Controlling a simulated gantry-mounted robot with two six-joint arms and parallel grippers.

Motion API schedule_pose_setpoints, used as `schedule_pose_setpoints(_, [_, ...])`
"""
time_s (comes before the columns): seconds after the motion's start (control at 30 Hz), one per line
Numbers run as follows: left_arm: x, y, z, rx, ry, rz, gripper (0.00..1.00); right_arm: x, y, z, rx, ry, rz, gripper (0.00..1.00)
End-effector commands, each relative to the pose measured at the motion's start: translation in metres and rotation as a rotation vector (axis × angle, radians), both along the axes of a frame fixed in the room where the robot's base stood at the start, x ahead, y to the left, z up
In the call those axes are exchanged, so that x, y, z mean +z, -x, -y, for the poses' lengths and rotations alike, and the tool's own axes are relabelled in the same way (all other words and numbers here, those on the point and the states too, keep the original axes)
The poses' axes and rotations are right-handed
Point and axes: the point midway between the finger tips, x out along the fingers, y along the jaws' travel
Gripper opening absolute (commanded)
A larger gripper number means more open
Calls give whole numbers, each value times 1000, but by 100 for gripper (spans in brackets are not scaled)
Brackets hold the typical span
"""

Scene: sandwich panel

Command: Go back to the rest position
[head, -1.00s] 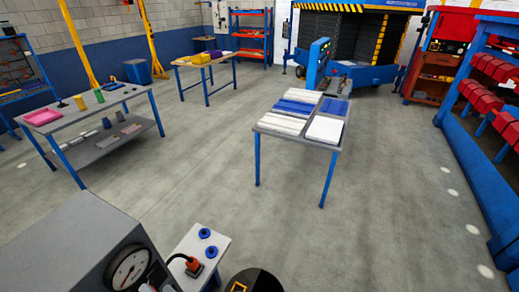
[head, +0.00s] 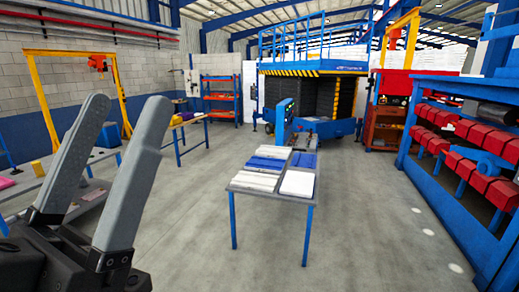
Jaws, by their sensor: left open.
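My left gripper (head: 115,170) is large in the left foreground of the head view. Its two grey fingers point up and slightly right, with a clear gap between them. It is open and nothing is between the fingers. It is raised in front of the left-hand work table and hides part of it. My right gripper is not in view.
A table with blue legs (head: 233,222) stands ahead, bearing white panels (head: 298,183) and blue panels (head: 267,163). A blue rack with red bins (head: 440,145) lines the right side. A yellow gantry frame (head: 45,95) stands at the left. The floor (head: 370,220) around the panel table is clear.

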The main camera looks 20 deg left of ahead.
Motion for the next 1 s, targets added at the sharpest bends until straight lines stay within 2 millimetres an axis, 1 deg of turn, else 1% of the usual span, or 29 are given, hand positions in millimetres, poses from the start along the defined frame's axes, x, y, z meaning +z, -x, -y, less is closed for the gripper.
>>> schedule_pose_setpoints(0.03, [-16,-19,0,4,-1,-110,78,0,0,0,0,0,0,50])
schedule_pose_setpoints(0.07, [12,-18,0,-1,2,-104,78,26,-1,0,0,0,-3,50])
schedule_pose_setpoints(0.1, [33,-17,0,-2,1,-99,78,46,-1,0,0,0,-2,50])
schedule_pose_setpoints(0.17, [54,-18,0,-3,1,-99,78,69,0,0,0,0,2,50])
schedule_pose_setpoints(0.2, [68,-18,0,-3,1,-99,78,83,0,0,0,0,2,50])
schedule_pose_setpoints(0.3, [101,-18,1,-4,0,-99,78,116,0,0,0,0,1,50])
schedule_pose_setpoints(0.4, [126,-18,1,-5,0,-100,78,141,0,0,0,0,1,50])
schedule_pose_setpoints(0.43, [131,-18,1,-5,0,-100,78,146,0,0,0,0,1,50])
schedule_pose_setpoints(0.53, [137,-18,1,-5,0,-100,78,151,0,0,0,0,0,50])
schedule_pose_setpoints(0.7, [133,-18,1,-5,0,-99,78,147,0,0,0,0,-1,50])
schedule_pose_setpoints(1.0, [133,-18,1,-6,-1,-99,78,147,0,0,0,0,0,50])
